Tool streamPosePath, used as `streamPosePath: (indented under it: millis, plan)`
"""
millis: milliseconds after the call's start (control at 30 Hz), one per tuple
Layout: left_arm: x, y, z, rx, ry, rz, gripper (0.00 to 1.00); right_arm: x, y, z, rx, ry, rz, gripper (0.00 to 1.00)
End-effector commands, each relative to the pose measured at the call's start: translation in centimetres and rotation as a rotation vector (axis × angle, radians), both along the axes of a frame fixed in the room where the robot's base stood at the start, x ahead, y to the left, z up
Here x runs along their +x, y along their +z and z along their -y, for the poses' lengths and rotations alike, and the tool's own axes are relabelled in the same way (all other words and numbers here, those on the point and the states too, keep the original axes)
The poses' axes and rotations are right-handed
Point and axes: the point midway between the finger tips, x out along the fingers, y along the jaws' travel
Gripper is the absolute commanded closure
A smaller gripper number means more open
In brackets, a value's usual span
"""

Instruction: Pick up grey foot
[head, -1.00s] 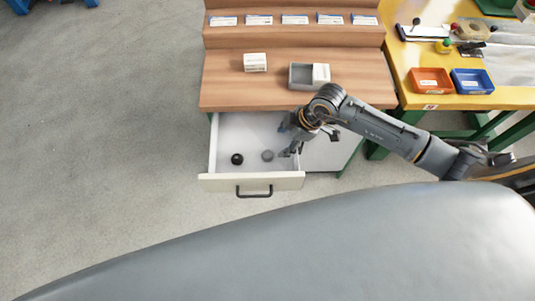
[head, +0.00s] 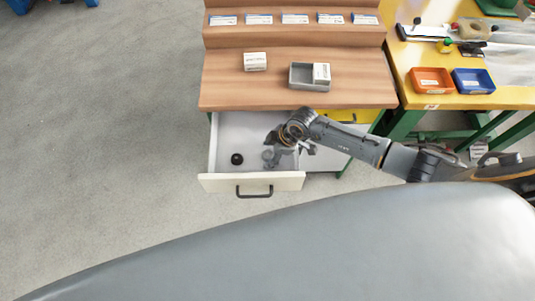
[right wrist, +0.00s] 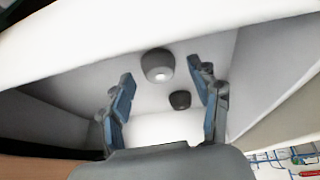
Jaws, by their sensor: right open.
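The grey foot (head: 267,155) is a small round piece lying in the open white drawer, partly beside my gripper fingers in the head view. In the right wrist view the grey foot (right wrist: 157,65) shows ahead of and between the finger lines, apart from them. My right gripper (head: 273,150) is over the drawer, close to the grey foot. Its two blue-padded fingers (right wrist: 166,88) are spread open with nothing held. A black foot (head: 237,159) lies left of the grey one; it also shows in the right wrist view (right wrist: 180,100). My left gripper is not in view.
The drawer (head: 251,183) has low walls and a dark handle. Above it a wooden worktop (head: 225,90) bears a white box (head: 255,62) and a grey tray (head: 302,84). Orange (head: 431,80) and blue bins (head: 472,81) stand on the yellow table at right.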

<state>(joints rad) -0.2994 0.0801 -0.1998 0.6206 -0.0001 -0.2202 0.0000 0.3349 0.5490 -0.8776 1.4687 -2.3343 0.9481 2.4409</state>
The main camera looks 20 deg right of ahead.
Motion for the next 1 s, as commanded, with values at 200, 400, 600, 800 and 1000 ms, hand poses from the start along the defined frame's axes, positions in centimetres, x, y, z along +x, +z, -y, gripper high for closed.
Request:
streamPosePath:
  millis: [200,400,600,800,1000]
  plan:
    - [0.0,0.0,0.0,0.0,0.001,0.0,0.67,0.0,0.0,0.0,0.0,0.0,0.0,0.62]
    - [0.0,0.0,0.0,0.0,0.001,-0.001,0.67,0.0,0.0,0.1,-0.001,-0.001,-0.001,0.87]
    - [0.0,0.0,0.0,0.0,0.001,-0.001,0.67,0.0,0.0,0.1,-0.001,-0.001,-0.001,0.87]
    - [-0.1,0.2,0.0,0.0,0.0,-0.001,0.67,0.0,1.0,0.0,0.001,-0.001,0.001,0.87]
    - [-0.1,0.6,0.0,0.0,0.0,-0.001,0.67,-0.6,4.0,0.5,-0.001,0.0,0.0,0.87]
